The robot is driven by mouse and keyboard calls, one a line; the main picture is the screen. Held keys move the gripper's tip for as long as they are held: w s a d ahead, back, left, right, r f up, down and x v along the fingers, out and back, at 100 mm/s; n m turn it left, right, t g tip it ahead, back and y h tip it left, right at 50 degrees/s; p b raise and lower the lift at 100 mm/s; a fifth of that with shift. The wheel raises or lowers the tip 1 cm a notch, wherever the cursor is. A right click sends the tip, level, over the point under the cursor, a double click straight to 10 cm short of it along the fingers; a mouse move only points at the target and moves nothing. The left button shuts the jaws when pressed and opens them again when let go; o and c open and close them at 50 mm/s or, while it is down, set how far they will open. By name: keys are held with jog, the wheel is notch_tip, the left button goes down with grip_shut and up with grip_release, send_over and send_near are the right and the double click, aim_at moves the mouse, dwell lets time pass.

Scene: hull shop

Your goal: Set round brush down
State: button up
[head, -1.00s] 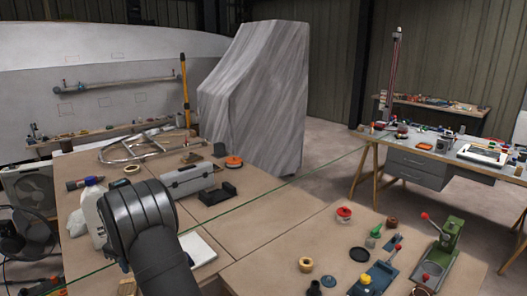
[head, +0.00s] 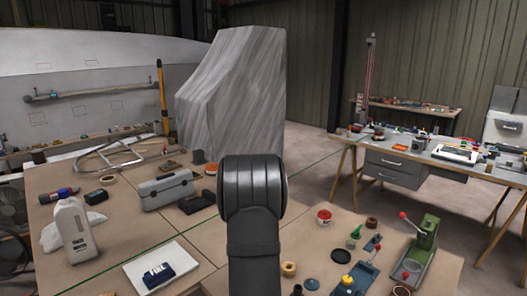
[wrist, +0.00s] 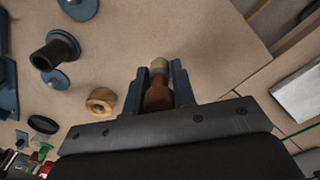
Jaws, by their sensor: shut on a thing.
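The round brush (wrist: 158,98) shows in the wrist view, with a brown handle and a pale, stubby end pointing away from the wrist. My gripper (wrist: 159,74) is shut on it, with one blue-grey finger on each side. Behind the brush is bare tan tabletop (wrist: 205,50). I cannot tell how high the brush is above it. In the head view my dark arm hides the gripper and the brush.
A wooden ring (wrist: 101,101) lies left of the gripper, with a black cup (wrist: 62,50) and a blue disc (wrist: 55,79) beyond. A white pad (head: 160,272) and white bottle (head: 74,232) stand left of my arm. A green press (head: 423,245) stands right.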

jog(key=shift+m, duration=0.7)
jog(key=d, duration=0.2)
jog(key=s+d, duration=0.1)
jog(key=d, duration=0.1)
jog(key=shift+s+f, duration=0.1)
jog(key=shift+f, duration=0.15)
jog(key=w+d+r+m, duration=0.2)
jog(key=d+r, duration=0.1)
jog(key=d, duration=0.8)
jog(key=w+d+r+m, duration=0.2)
jog(key=d, duration=0.8)
send_over(325, 285)
notch_tip(325, 285, down, 5)
jog(key=shift+r, duration=0.1)
jog(key=shift+f, duration=2.35)
jog(key=shift+f, duration=0.1)
